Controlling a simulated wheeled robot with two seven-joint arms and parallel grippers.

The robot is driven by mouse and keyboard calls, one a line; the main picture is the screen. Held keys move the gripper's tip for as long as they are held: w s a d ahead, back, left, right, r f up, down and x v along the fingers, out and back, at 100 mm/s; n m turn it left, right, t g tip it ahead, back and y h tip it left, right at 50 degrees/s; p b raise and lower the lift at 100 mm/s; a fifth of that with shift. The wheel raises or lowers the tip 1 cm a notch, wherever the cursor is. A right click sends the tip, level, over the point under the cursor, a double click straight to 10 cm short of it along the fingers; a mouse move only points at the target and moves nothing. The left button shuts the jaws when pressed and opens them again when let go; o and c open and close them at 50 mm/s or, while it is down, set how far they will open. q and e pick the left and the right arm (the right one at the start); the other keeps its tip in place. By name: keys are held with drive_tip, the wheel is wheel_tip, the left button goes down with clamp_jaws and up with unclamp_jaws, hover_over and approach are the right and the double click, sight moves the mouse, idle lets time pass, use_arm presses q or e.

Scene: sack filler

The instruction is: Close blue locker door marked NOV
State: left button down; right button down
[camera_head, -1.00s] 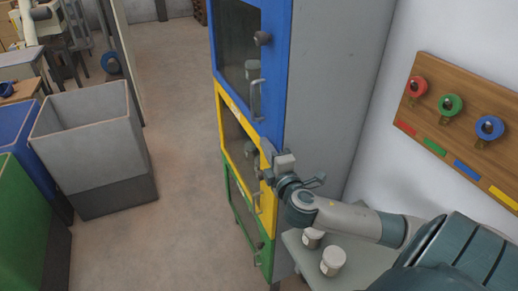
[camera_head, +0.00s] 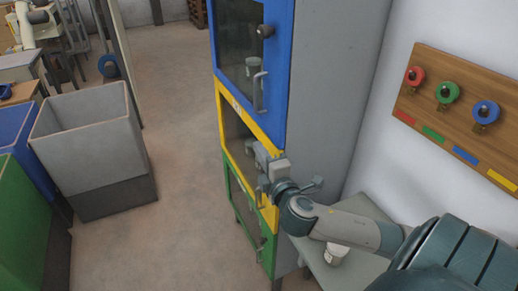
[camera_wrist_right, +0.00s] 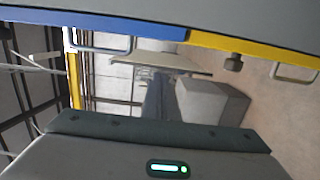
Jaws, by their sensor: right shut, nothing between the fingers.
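The blue locker door (camera_head: 276,100) is the top one of a grey cabinet. It has a glass pane, a dark knob (camera_head: 265,31) and a bar handle (camera_head: 260,92). It looks flush with the cabinet, with no clear gap. I cannot read a NOV mark. My right gripper (camera_head: 261,160) is shut and empty, below the blue door and in front of the yellow door (camera_head: 226,98), hiding part of it. I cannot tell whether it touches that door. In the right wrist view, a blue strip with a handle (camera_wrist_right: 97,50) and a yellow strip with a knob (camera_wrist_right: 233,63) run along the top.
A green-framed door (camera_head: 266,250) is lowest. A grey shelf with a white jar (camera_head: 336,253) stands right of the cabinet. A wall board (camera_head: 440,75) holds red, green and blue rings. A grey bin (camera_head: 95,130) stands left; the floor between is clear.

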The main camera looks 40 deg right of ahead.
drive_tip(key=shift+a+b+v, duration=0.25)
drive_tip(key=shift+b+v, duration=0.25)
drive_tip(key=shift+v, duration=0.95)
drive_tip(key=shift+a+b+v, duration=0.25)
drive_tip(key=shift+b+v, duration=0.25)
drive_tip(key=shift+v, duration=1)
drive_tip(key=shift+w, duration=0.25)
